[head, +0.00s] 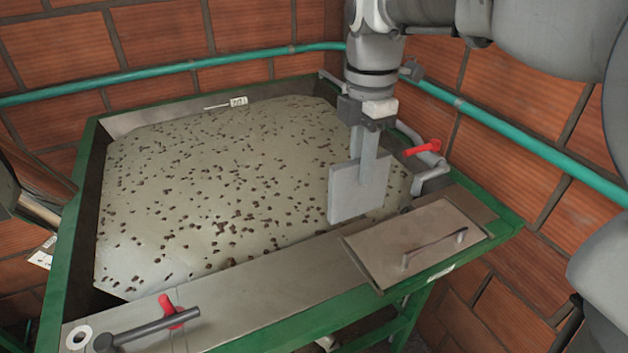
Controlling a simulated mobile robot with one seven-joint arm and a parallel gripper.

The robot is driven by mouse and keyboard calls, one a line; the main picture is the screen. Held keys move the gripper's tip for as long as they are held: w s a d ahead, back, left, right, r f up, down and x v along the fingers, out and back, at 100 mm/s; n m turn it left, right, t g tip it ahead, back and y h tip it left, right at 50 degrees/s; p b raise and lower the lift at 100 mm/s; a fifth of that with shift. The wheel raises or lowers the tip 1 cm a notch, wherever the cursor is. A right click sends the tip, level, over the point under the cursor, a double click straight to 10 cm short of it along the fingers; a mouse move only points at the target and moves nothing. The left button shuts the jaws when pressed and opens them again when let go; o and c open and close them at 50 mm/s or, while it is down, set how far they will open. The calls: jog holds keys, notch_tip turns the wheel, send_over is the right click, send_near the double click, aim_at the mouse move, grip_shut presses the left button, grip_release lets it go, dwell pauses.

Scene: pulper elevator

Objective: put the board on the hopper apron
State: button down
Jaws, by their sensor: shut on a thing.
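A flat grey square board (345,198) hangs upright from my gripper (366,158), which is shut on its upper part. The board is over the right part of the hopper (72,255), in front of the speckled pale mass. Its lower edge is near the back edge of the metal apron (255,293) along the hopper's front. I cannot tell whether it touches the mass or hangs above it. One finger shows in front of the board; the other is mostly hidden behind it.
A tan lid with a bar handle (415,243) covers the apron's right end. Grey pipes with a red valve handle (423,147) stand right of the board. The apron's middle is clear.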

jog(key=shift+s+a, duration=0.15)
jog(key=shift+s, duration=0.05)
jog(key=s+a+f, duration=0.7)
jog(key=a+f, duration=0.1)
jog(key=f, duration=0.2)
jog(key=shift+s+a+f+p, duration=0.15)
jog(key=shift+a+f+p, duration=0.25)
jog(key=shift+f, duration=0.1)
jog(key=shift+f, duration=0.15)
jog(key=c, duration=0.8)
grip_release()
jog(key=shift+r, duration=0.2)
